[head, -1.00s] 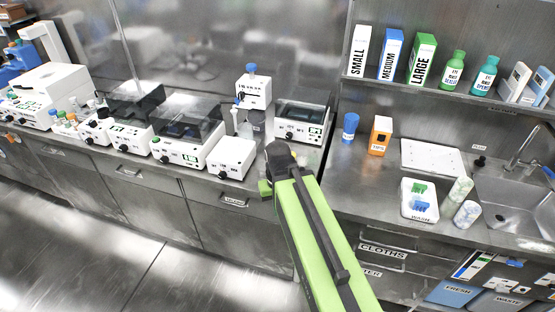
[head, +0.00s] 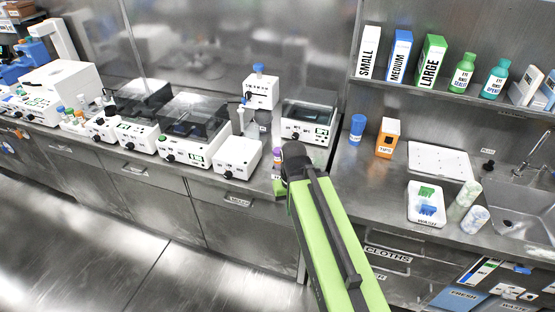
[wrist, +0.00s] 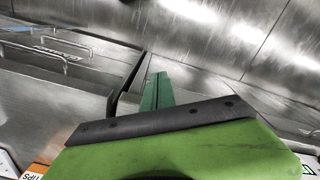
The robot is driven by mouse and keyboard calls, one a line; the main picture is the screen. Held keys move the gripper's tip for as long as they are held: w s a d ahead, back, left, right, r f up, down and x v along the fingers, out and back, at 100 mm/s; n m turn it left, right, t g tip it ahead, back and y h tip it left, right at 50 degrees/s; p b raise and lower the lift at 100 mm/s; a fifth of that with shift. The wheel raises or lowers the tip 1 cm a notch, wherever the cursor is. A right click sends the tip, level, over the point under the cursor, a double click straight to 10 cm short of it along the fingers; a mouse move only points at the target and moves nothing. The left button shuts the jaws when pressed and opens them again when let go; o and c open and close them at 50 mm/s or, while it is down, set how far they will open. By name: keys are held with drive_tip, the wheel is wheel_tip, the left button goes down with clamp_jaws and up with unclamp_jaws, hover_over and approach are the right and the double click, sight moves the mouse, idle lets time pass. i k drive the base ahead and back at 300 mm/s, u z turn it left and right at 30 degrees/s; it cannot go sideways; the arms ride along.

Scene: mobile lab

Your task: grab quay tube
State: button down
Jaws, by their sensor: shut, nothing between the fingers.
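Several small tubes with coloured caps (head: 72,114) stand at the left of the counter in the head view; I cannot tell whether one is the quay tube. A small purple and orange item (head: 277,158) shows just left of my arm's dark end, partly hidden, and I cannot tell if it is a tube. My gripper (head: 279,187) is mostly hidden by my green arm at the counter's front edge. In the wrist view its green fingers (wrist: 157,91) are shut and empty, with the steel floor and drawer fronts beyond. No tube shows in the wrist view.
White bench devices (head: 193,130) line the counter left of my arm. A blue cup (head: 357,129), an orange box (head: 387,138), a wash tray (head: 412,215) and a sink (head: 515,205) are to the right. Drawers lie below, with open floor at lower left.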

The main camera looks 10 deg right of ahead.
sight(278, 161)
drive_tip(key=z, duration=0.05)
drive_tip(key=k, duration=1.25)
drive_tip(key=u, duration=0.65)
drive_tip(key=i, duration=1.25)
drive_tip(key=u, duration=0.55)
drive_tip(key=i, duration=1.15)
drive_tip(key=z, duration=0.35)
